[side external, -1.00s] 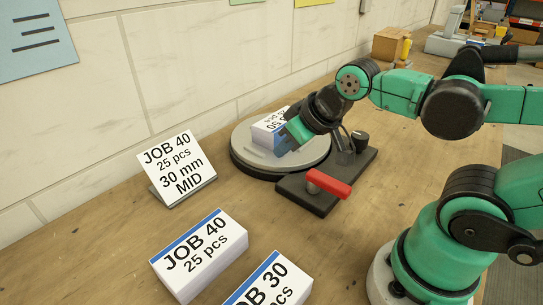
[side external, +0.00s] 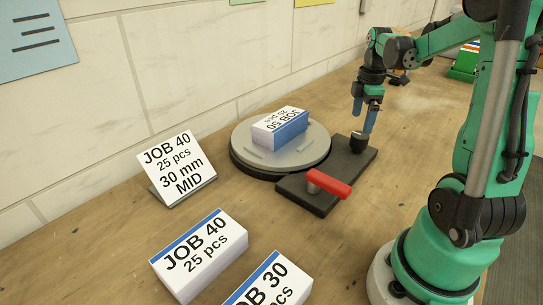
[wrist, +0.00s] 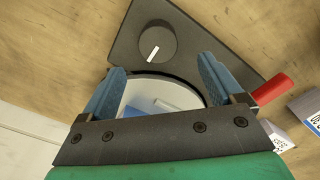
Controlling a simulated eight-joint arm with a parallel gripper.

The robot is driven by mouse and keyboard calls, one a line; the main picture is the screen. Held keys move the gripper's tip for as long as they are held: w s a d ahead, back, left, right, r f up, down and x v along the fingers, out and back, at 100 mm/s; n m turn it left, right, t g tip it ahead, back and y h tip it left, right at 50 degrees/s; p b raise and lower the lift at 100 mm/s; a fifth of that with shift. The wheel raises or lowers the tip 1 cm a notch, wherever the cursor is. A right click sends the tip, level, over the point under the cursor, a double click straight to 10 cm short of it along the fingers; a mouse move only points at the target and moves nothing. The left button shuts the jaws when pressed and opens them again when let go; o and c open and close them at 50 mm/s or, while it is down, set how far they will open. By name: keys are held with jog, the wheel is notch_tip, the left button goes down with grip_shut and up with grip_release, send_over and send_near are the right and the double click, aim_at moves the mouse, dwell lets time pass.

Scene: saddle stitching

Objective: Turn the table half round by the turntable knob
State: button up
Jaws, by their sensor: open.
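The turntable (side external: 242,152) is a round grey disc on a dark base, with a white and blue JOB 50 block (side external: 279,127) lying on it. The turntable knob (side external: 358,143) is a small black cylinder on the dark plate beside the disc. My gripper (side external: 364,131) points down just above the knob, with its blue fingers close to it. In the wrist view the knob (wrist: 155,44) shows a white mark on top and lies beyond the open fingers (wrist: 160,75). The fingers are apart with nothing held between them.
A red-handled lever (side external: 328,184) stands on the dark plate (side external: 292,188) near the knob. A JOB 40 sign (side external: 178,168), a JOB 40 block (side external: 198,255) and a JOB 30 block (side external: 270,285) are on the bench at left and front.

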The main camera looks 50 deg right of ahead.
aim_at(362, 135)
jog(key=shift+s+d+f, duration=0.25)
jog(key=shift+d, duration=0.15)
jog(key=shift+f, duration=2.75)
jog(key=c, duration=1.3)
